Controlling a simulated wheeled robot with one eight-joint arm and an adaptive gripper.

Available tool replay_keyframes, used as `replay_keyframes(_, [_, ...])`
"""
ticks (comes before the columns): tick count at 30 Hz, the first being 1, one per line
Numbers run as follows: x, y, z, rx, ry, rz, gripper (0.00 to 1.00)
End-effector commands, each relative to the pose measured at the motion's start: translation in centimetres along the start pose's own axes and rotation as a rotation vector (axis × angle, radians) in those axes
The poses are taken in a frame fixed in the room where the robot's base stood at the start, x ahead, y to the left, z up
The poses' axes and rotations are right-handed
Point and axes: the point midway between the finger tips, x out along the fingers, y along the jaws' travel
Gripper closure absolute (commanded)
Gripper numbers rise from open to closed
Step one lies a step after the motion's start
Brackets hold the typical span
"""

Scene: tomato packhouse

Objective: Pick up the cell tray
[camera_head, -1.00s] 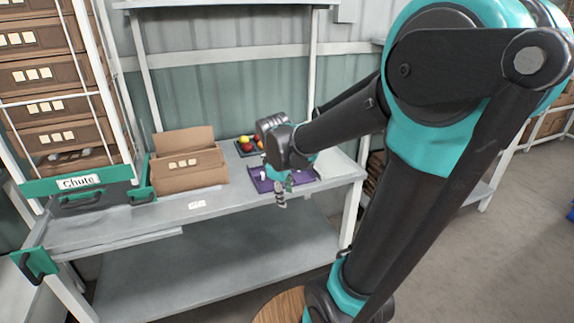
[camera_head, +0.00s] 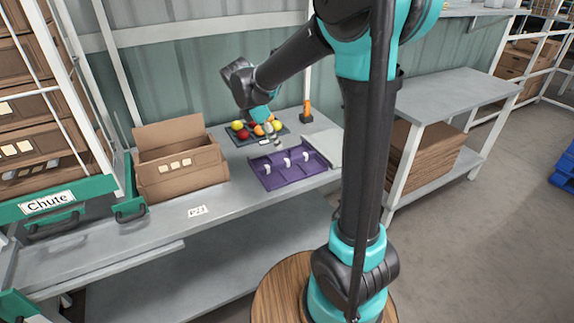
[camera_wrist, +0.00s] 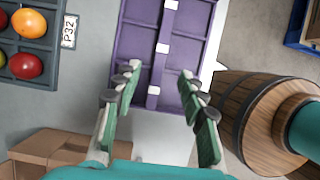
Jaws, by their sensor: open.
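The purple divided tray (camera_head: 290,179) lies flat on the grey bench, with white tabs along its middle divider. Its cells look empty in the wrist view (camera_wrist: 184,75). A dark tray (camera_head: 240,141) of red, yellow and orange tomatoes lies behind it, and shows at the upper left of the wrist view (camera_wrist: 37,76). Contact cannot be told.
A pale flat panel (camera_head: 326,148) and an orange upright object (camera_head: 307,112) are right of the trays. Bare bench (camera_head: 215,200) lies in front.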

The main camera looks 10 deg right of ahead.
Motion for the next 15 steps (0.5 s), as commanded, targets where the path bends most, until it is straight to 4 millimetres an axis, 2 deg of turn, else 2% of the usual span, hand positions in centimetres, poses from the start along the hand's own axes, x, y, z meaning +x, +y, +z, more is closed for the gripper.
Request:
replay_keyframes(1, [1.1, 0.0, 0.1, 0.002, 0.000, -0.001, 0.59])
replay_keyframes(6, [4.2, 0.0, 0.1, 0.002, 0.000, -0.001, 0.59])
replay_keyframes(9, [5.3, -0.1, 0.1, 0.002, 0.000, -0.001, 0.59])
replay_keyframes(15, [6.5, -0.1, 0.1, 0.002, 0.000, -0.001, 0.59])
